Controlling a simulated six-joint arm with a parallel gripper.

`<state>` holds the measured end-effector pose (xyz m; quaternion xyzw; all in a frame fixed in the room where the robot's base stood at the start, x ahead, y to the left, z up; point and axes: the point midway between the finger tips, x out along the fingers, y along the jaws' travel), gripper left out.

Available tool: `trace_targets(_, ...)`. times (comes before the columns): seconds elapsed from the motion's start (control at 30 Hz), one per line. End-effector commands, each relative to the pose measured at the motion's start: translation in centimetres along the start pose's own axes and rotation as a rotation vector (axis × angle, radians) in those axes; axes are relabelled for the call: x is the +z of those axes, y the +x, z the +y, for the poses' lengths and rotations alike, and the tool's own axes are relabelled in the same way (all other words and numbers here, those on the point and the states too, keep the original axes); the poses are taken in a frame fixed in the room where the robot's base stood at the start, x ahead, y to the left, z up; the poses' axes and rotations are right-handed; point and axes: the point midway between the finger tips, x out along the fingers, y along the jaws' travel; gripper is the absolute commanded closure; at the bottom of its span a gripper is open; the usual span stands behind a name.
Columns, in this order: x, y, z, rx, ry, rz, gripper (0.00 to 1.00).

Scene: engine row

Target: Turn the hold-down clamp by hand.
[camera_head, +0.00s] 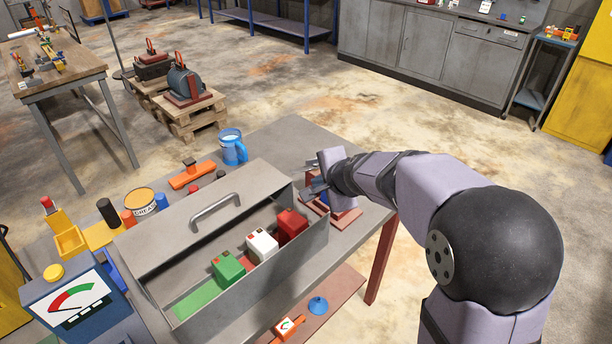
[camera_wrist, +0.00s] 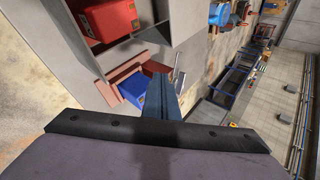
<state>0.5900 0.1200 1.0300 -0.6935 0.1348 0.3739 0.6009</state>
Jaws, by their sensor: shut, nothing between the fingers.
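A red-brown fixture (camera_head: 345,217) stands at the right end of the workbench, beside the toolbox. It also shows in the wrist view (camera_wrist: 120,76). A blue block (camera_wrist: 132,88) sits in it. Thin pale metal pieces (camera_wrist: 178,78) stick out beside the fixture; they may be part of the hold-down clamp, but its outline is not clear. My gripper (camera_head: 314,181) is low over the fixture and hides part of it. In the wrist view its shut fingers (camera_wrist: 160,80) reach in beside the blue block, with nothing between them. I cannot tell whether they touch the clamp.
A grey toolbox (camera_head: 165,262) with a raised handle stands left of my gripper, holding green, white and red blocks. A blue mug (camera_head: 232,147) and an orange bar with a black knob (camera_head: 192,175) stand behind it. A gauge box (camera_head: 78,305) is front left. Bare floor lies right of the bench.

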Motion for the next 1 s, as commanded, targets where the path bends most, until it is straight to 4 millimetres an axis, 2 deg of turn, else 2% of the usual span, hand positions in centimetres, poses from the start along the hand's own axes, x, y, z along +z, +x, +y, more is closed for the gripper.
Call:
trace_targets(0.2, 0.0, 4.3, 0.2, 0.003, -0.001, -0.001, 1.00)
trace_targets(0.4, 0.0, 7.7, -0.1, 0.001, -0.001, 0.000, 1.00)
trace_targets(0.43, 0.0, 7.6, -0.8, 0.000, -0.002, 0.001, 1.00)
trace_targets(0.6, 0.0, 8.8, -2.0, 0.000, -0.002, 0.001, 1.00)
trace_targets(1.0, 0.0, 10.1, -2.8, 0.000, -0.002, 0.001, 1.00)
